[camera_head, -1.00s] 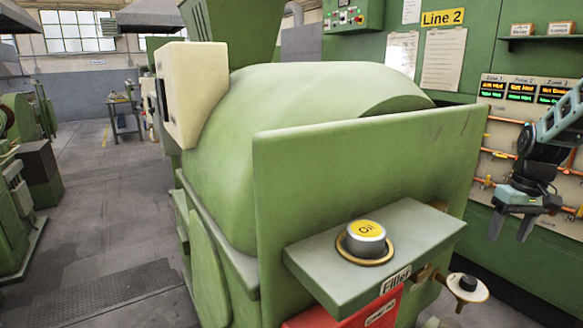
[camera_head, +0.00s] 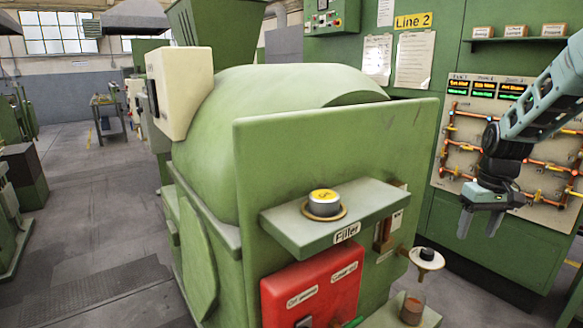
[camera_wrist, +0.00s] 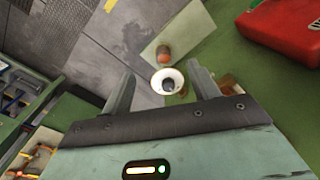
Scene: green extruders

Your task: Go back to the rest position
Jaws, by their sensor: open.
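My gripper (camera_head: 480,222) hangs fingers down at the right of the head view, in front of the wall panel with the displays. Its two fingers are apart with nothing between them. In the wrist view my gripper (camera_wrist: 160,88) is also open, and a white funnel-like cup with a dark knob (camera_wrist: 167,82) lies beyond the fingertips, apart from them. The same cup (camera_head: 427,258) sits at the machine's right side in the head view. My arm comes in from the right edge.
The green extruder (camera_head: 290,110) fills the middle. Its shelf (camera_head: 375,208) bears a yellow-topped oil cap (camera_head: 324,203) above a red box (camera_head: 312,285). A small ledge holds a brownish jar (camera_head: 412,310). The pipe panel (camera_head: 545,190) stands behind my gripper.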

